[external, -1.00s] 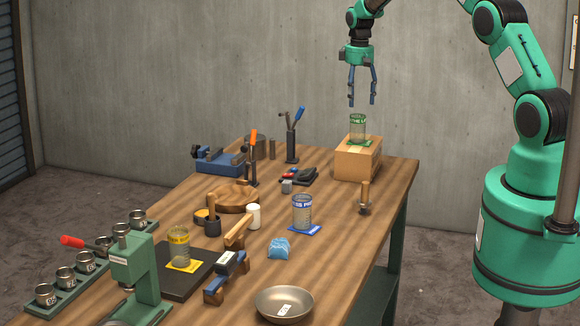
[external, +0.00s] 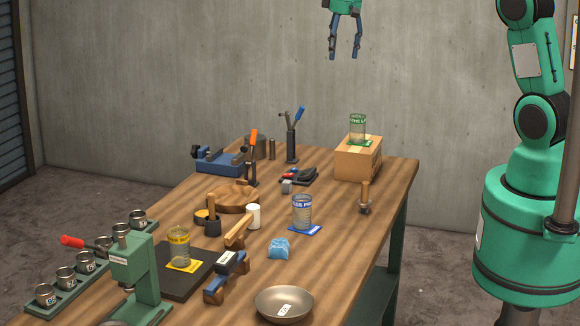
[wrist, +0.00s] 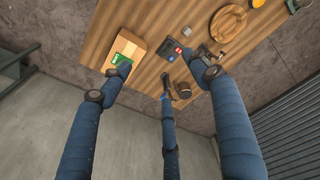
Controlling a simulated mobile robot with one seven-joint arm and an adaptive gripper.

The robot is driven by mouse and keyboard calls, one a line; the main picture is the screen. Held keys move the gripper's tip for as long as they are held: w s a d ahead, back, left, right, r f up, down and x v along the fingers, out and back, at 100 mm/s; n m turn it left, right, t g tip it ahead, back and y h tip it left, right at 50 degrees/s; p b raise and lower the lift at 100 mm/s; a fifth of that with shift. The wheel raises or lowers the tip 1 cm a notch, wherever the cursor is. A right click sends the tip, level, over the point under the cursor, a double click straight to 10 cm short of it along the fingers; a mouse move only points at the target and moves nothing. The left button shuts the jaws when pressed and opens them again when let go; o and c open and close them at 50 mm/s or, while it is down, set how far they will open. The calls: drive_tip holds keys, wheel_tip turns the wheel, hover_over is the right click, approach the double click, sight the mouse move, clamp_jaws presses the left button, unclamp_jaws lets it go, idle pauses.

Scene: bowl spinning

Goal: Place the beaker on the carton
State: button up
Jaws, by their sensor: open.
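A clear glass beaker with a green label (external: 357,130) stands upright on a green mat on top of the carton (external: 350,164), at the back right of the table. The carton also shows in the wrist view (wrist: 143,45), with the green mat at its edge; one finger partly covers that spot, and I cannot make out the beaker clearly there. Two more clear beakers stand on the table: one with a blue label (external: 302,211) on a blue mat, one with a yellow label (external: 180,248) on a yellow mat. My gripper (external: 345,57) is open and empty, high above the carton.
A metal bowl (external: 284,304) is at the front. A blue crumpled item (external: 279,248), a white cylinder (external: 253,216), a wooden ring (external: 233,196) and an upright tool stand (external: 292,145) are on the table. A green press (external: 137,275) and a can rack stand front left.

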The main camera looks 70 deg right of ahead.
drive_tip(key=s+a+r+t, duration=0.1)
drive_tip(key=s+a+r, duration=0.35)
drive_tip(key=a, duration=0.35)
drive_tip(key=s+a+r+n, duration=0.1)
drive_tip(key=s+a+r, duration=0.35)
drive_tip(key=a, duration=0.35)
drive_tip(key=s+a+r+t, duration=0.1)
drive_tip(key=s+a+r, duration=0.35)
drive_tip(key=a, duration=0.35)
drive_tip(key=s+a+f+t, duration=0.1)
drive_tip(key=s+a, duration=0.6)
drive_tip(key=s, duration=0.3)
drive_tip(key=s+a+f+n+t, duration=0.1)
drive_tip(key=s+a, duration=0.6)
drive_tip(key=s, duration=0.3)
drive_tip(key=shift+f+y, duration=0.15)
drive_tip(key=shift+y, duration=0.25)
drive_tip(key=shift+f, duration=0.15)
wheel_tip(320, 180, down, 17)
drive_tip(key=b, duration=1.7)
drive_tip(key=shift+f+b, duration=0.2)
drive_tip(key=shift+b, duration=0.2)
